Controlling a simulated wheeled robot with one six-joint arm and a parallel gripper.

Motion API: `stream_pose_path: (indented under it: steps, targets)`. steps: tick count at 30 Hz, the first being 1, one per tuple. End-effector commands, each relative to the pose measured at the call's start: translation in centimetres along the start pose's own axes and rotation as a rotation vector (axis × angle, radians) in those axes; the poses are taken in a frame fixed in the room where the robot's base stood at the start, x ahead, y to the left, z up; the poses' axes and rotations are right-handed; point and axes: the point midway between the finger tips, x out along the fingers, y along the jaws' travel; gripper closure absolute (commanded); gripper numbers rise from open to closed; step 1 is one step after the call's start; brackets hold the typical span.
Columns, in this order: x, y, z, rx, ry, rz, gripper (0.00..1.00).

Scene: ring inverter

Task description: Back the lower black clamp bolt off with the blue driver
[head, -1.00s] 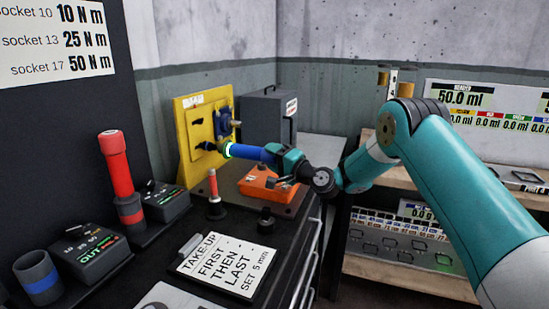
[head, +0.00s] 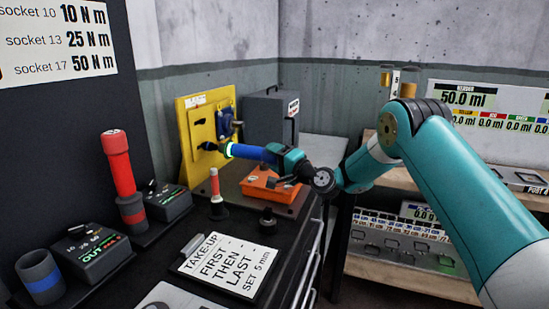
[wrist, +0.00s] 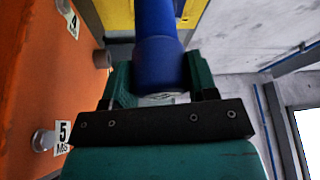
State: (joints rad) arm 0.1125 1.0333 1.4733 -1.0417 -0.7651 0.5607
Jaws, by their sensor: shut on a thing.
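My gripper (head: 283,158) is shut on the blue driver (head: 250,153), which lies roughly level and points left at the yellow plate (head: 188,130). A lit green-white ring shows near the driver's front end. The driver's tip is close to a dark bolt (head: 206,146) low on the yellow plate; I cannot tell whether they touch. A blue clamp part (head: 225,122) sits higher on the plate. In the wrist view the blue driver (wrist: 158,45) stands between the green fingers, and its far end is out of frame.
An orange box (head: 272,186) sits just below my gripper; in the wrist view its side (wrist: 35,80) has numbered bolts. A grey cabinet (head: 268,118) stands behind. A red-handled driver (head: 118,170) stands in a holder at left. A note board (head: 228,268) lies in front.

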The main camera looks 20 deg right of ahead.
Motion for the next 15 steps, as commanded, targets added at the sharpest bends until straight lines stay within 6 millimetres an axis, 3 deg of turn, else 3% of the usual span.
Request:
stream_pose_path:
  steps: [15]
  targets:
    - [0.69, -0.3, 0.13, -0.001, 0.002, -0.006, 0.82]
